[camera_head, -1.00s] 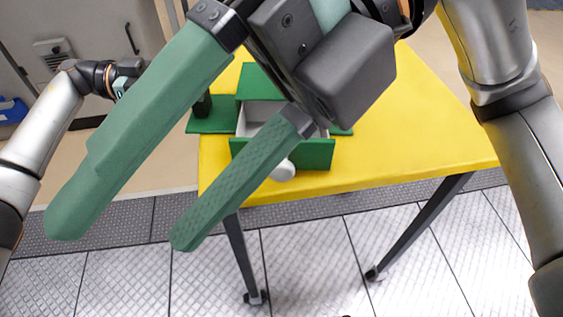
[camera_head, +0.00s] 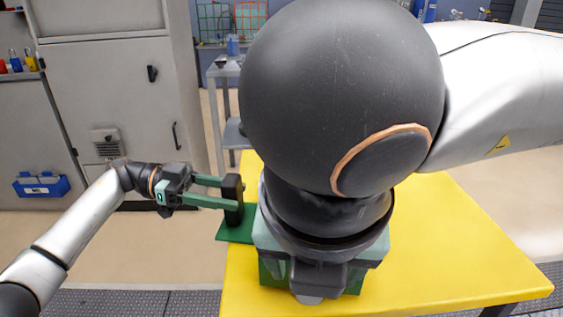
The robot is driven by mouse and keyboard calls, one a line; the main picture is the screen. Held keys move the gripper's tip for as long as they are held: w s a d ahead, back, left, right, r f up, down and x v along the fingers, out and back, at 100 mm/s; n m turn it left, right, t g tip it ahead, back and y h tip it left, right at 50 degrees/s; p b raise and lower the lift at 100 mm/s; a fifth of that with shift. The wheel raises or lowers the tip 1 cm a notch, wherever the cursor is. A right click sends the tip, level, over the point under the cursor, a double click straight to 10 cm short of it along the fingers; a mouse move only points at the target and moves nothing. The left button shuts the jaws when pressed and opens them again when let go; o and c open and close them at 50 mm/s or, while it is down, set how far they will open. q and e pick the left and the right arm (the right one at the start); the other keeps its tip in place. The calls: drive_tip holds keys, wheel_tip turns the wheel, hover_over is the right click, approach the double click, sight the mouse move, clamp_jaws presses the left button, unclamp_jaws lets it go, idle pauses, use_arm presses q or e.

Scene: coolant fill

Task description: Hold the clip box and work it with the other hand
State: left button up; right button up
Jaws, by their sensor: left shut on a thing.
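The clip box is mostly hidden behind my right wrist. Its green base plate (camera_head: 233,232) shows at the left, with an upright black handle (camera_head: 233,192) on it. A bit of green front (camera_head: 354,284) and part of a pale round knob (camera_head: 308,299) show below the wrist. My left gripper (camera_head: 236,195) reaches in from the left and is shut on the black handle. My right gripper (camera_head: 318,278) is over the box front, seen from behind. Its fingertips are hidden, so I cannot tell its opening or whether it touches the knob.
The box stands on a yellow table (camera_head: 450,250), bare at the right. Behind are a grey cabinet (camera_head: 120,90) and a grey trolley (camera_head: 222,110). A blue bin (camera_head: 42,186) hangs at the left. My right arm covers much of the middle.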

drive_tip(key=x, duration=1)
drive_tip(key=shift+s+f, duration=0.1)
clamp_jaws()
idle(1.1)
